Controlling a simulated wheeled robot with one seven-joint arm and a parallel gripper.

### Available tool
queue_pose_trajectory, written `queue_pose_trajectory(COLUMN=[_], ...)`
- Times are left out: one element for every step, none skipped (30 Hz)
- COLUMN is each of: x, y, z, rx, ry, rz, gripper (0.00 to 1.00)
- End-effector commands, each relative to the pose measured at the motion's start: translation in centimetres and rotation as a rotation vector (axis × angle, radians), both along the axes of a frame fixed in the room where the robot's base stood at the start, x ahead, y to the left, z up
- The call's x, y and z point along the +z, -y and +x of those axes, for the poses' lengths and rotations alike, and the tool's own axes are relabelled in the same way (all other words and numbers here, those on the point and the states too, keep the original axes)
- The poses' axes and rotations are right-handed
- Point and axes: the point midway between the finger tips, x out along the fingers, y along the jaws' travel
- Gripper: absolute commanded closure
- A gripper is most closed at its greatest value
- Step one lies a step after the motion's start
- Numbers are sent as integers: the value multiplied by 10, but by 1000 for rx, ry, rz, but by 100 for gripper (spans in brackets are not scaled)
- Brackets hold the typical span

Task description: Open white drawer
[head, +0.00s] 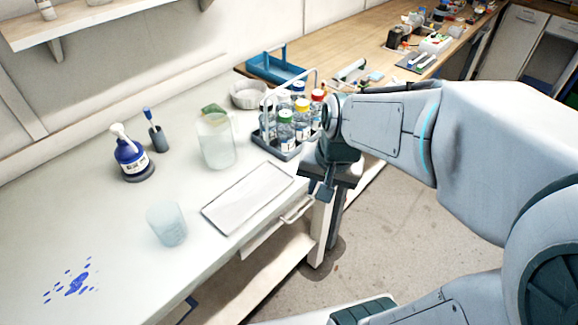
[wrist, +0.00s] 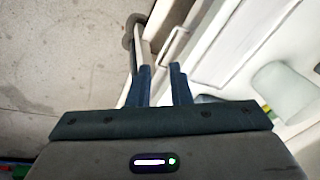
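The white drawer (head: 262,238) is set under the front edge of the white bench, with a pale bar handle (head: 297,210) on its front. It looks shut, though its right part is close to my gripper. My gripper (head: 319,191) hangs just right of and slightly above the handle, pointing down. In the wrist view, my gripper (wrist: 160,70) has its two dark fingers apart with nothing between them. The handle (wrist: 174,44) lies just beyond the fingertips, apart from them.
A blue spill (head: 76,283) lies at the front left. Open floor (head: 400,215) lies right of the bench.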

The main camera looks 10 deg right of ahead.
Motion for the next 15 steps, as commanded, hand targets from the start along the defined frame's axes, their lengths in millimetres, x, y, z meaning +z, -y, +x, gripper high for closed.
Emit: queue_pose_trajectory(x=[-6, -10, -15, -19, -23, -28, -31, -34, -38, -40, -42, -44, -46, -48, -51], y=[2, 3, 4, 5, 6, 8, 9, 11, 12, 13, 14, 15, 15, 15, 15], z=[12, 19, 27, 33, 39, 45, 49, 53, 57, 60, 62, 64, 65, 66, 67], rx=[-77, -127, -189, -234, -277, -329, -363, -395, -432, -453, -472, -490, -501, -509, -515], ry=[-25, -35, -47, -56, -64, -72, -78, -84, -89, -92, -95, -97, -99, -101, -102], rz=[26, 42, 60, 70, 80, 92, 98, 104, 110, 114, 116, 119, 120, 121, 123], gripper=[82, 82, 82, 82, 82, 82, 82, 82, 82, 82, 82, 82, 82, 82, 82])
